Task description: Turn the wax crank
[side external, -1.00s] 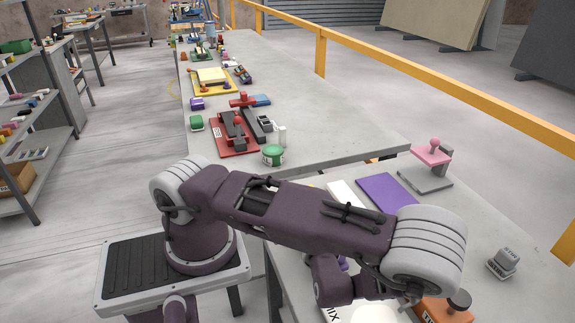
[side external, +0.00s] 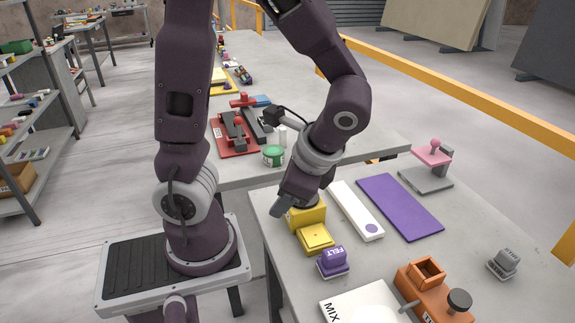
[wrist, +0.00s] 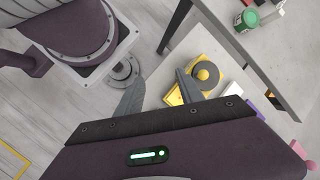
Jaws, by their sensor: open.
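A yellow device (side external: 317,238) stands near the left edge of the near bench, partly covered by my gripper. In the wrist view it (wrist: 174,97) carries a dark round disc (wrist: 207,80) with a yellow knob on it. Its lettering is too small to read. My gripper (wrist: 160,95) is open and empty, with its fingers well apart; the device lies by the right finger. In the side view my gripper (side external: 284,203) points down at the yellow device's far end; I cannot tell whether it touches. No label reading "wax" is legible.
Near the device are a purple block (side external: 333,262) marked FELT, a white slab (side external: 352,207) and a purple mat (side external: 395,202). An orange box (side external: 433,292) with a black knob, a MIX sheet (side external: 340,300), a grey block (side external: 503,263) and a pink-handled stamp (side external: 432,155) stand around.

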